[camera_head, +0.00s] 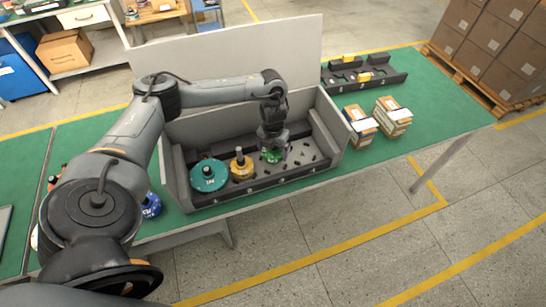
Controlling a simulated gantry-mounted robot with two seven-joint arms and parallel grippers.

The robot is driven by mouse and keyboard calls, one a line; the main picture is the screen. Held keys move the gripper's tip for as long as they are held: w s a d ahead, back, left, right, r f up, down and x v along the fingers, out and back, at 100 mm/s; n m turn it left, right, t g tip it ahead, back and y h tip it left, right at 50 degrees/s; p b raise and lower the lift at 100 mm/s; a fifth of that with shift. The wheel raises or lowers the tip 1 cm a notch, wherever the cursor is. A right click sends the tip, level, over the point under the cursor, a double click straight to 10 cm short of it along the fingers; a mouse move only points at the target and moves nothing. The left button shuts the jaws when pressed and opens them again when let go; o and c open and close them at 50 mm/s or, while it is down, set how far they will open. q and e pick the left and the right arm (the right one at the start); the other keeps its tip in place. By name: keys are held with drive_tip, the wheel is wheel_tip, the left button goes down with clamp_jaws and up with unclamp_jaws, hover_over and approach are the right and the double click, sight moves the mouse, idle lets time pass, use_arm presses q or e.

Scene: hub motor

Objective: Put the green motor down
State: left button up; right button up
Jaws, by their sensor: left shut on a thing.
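The green motor (269,157) is partly hidden under my left gripper (271,147), which is shut on it from above. The motor is low over the right half of the grey open-front bin (341,149). I cannot tell whether it touches the bin's dark rack floor (309,169). My right gripper is not in view.
A blue motor (151,206) lies left of the bin, beside my arm. Two small boxes (360,126) (394,116) stand right of the bin. A dark tray (392,79) with yellow parts is behind them. The green table (440,108) is clear at the right.

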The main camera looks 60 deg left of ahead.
sight(273, 156)
use_arm(q)
drive_tip(key=shift+f, duration=2)
drive_tip(key=shift+f+b, duration=0.15)
drive_tip(key=shift+b, duration=0.2)
drive_tip(key=o, duration=1.4)
wheel_tip(273, 156, up, 11)
drive_tip(key=p, duration=0.3)
drive_tip(key=shift+r+p, duration=0.6)
drive_tip(key=shift+r, duration=0.05)
